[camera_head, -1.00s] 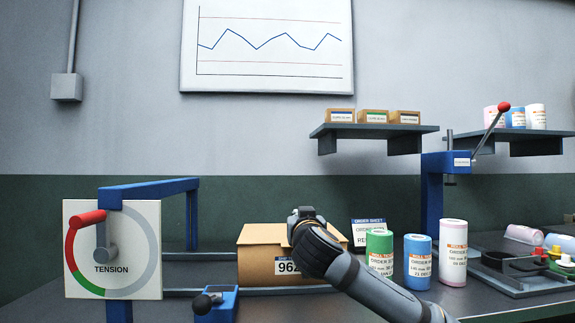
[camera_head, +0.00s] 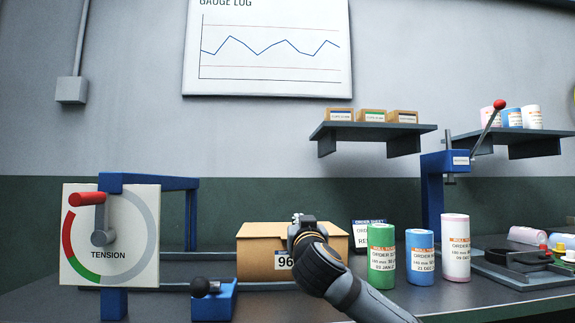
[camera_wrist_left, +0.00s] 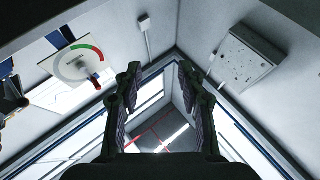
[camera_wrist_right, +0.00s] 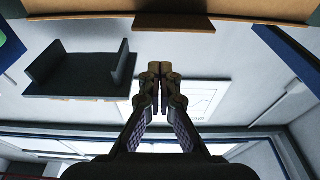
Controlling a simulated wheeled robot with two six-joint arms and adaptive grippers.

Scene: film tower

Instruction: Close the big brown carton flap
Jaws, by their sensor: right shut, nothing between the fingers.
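The brown carton (camera_head: 262,256) stands on the bench in the middle of the head view, with a numbered label on its front. Its top looks flat, and no flap stands upright in the head view; the right part is hidden by my arm. My right gripper (camera_head: 302,222) is at the carton's top, right of its middle; I cannot tell whether it touches. In the right wrist view its fingers (camera_wrist_right: 160,70) are together and empty, and a brown carton edge (camera_wrist_right: 80,7) crosses the top of that view. My left gripper (camera_wrist_left: 158,75) is open and empty, away from the carton.
A tension dial (camera_head: 110,235) with a blue frame and a black-knobbed blue block (camera_head: 215,300) stand left of the carton. Green (camera_head: 382,257), blue (camera_head: 420,258) and pink (camera_head: 455,248) rolls stand close on the right, before a blue lever press (camera_head: 433,190). An order sheet (camera_head: 372,233) stands behind.

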